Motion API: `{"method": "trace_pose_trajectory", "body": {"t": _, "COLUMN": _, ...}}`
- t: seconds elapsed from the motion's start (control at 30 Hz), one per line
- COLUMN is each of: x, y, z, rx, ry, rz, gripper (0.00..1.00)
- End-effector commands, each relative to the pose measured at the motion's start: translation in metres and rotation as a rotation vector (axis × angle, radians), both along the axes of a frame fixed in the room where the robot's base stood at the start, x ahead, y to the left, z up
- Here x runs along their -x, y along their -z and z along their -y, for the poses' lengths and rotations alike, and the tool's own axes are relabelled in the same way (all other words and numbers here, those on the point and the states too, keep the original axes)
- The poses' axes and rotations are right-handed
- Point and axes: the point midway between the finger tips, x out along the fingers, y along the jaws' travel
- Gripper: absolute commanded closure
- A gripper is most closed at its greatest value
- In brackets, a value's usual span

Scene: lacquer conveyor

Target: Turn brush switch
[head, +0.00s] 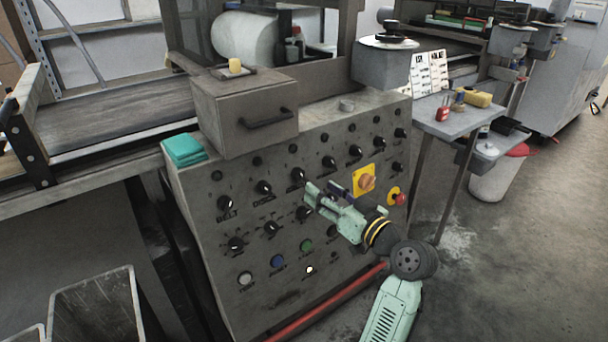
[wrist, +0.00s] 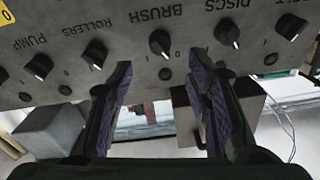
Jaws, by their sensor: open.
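The brush switch (head: 297,175) is a black rotary knob in the upper row of the grey control panel (head: 214,264). In the wrist view, which shows the panel upside down, the brush switch (wrist: 160,42) sits under its BRUSH label. My gripper (head: 309,194) is open and empty in front of the panel, close to this knob. In the wrist view its two fingers (wrist: 160,68) stand apart, and the knob lies between their lines, just beyond the tips. I see no contact with it.
The discs knob (wrist: 228,34) and rollers knob (wrist: 94,53) flank it closely. A yellow-plated switch (head: 364,180) and a red emergency button (head: 398,198) are to the right. A grey box (head: 245,112) with a handle stands on top of the panel.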

Motion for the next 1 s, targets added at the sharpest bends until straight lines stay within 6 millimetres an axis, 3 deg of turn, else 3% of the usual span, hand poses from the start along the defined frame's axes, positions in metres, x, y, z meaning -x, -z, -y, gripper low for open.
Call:
{"method": "trace_pose_trajectory", "body": {"t": 0.2, "x": -0.033, "y": -0.002, "z": -0.027, "rx": 0.0, "ry": -0.003, "rz": -0.001, "gripper": 0.55}}
{"method": "trace_pose_trajectory", "body": {"t": 0.4, "x": -0.052, "y": -0.001, "z": -0.041, "rx": 0.0, "ry": -0.001, "rz": 0.0, "gripper": 0.55}}
{"method": "trace_pose_trajectory", "body": {"t": 0.77, "x": -0.057, "y": 0.0, "z": -0.044, "rx": 0.001, "ry": 0.001, "rz": 0.0, "gripper": 0.55}}
{"method": "trace_pose_trajectory", "body": {"t": 1.0, "x": -0.057, "y": 0.0, "z": -0.044, "rx": 0.0, "ry": 0.001, "rz": 0.0, "gripper": 0.7}}
